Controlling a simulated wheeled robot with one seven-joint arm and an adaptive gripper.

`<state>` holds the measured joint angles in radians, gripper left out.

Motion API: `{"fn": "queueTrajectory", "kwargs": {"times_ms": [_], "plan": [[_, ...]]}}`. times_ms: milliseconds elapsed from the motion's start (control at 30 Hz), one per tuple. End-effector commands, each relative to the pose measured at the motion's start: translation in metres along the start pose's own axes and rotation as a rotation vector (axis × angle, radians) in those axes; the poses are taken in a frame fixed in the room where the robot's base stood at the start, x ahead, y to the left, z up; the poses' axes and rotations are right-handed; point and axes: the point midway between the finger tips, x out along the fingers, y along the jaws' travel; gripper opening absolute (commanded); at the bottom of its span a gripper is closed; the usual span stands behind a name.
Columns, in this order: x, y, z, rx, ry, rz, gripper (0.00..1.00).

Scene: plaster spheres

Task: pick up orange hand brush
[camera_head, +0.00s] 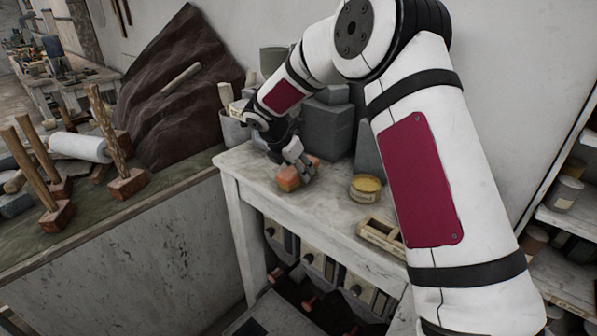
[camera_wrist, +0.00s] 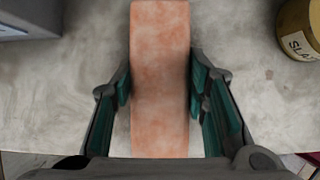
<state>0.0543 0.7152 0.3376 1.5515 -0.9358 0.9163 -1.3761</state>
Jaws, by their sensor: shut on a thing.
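The orange hand brush (camera_head: 290,178) is at the left part of the white table, at my gripper (camera_head: 298,165). In the wrist view the orange brush (camera_wrist: 160,70) is a long block running up the middle of the picture, its orange face toward the camera. My gripper (camera_wrist: 160,105) has one finger on each long side of it, with the green pads against or very close to its sides. The gripper is shut on the brush. Its bristles are not visible, and I cannot tell whether it touches the table.
The white table (camera_head: 330,207) also holds a yellow-topped tin (camera_head: 365,187) right of the brush and a small wooden box (camera_head: 381,236) near its front edge. Grey blocks (camera_head: 326,126) stand behind.

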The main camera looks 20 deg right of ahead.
Motion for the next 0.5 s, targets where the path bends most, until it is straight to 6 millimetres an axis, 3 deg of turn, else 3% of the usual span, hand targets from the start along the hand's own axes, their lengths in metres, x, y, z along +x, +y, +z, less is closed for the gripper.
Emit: {"fn": "queueTrajectory", "kwargs": {"times_ms": [267,467,500], "plan": [[-0.011,0.001,0.007,0.002,-0.002,0.002,0.05],[-0.037,0.001,0.023,0.002,-0.003,0.003,0.05],[-0.040,-0.008,0.016,-0.002,-0.001,0.000,0.05]]}}
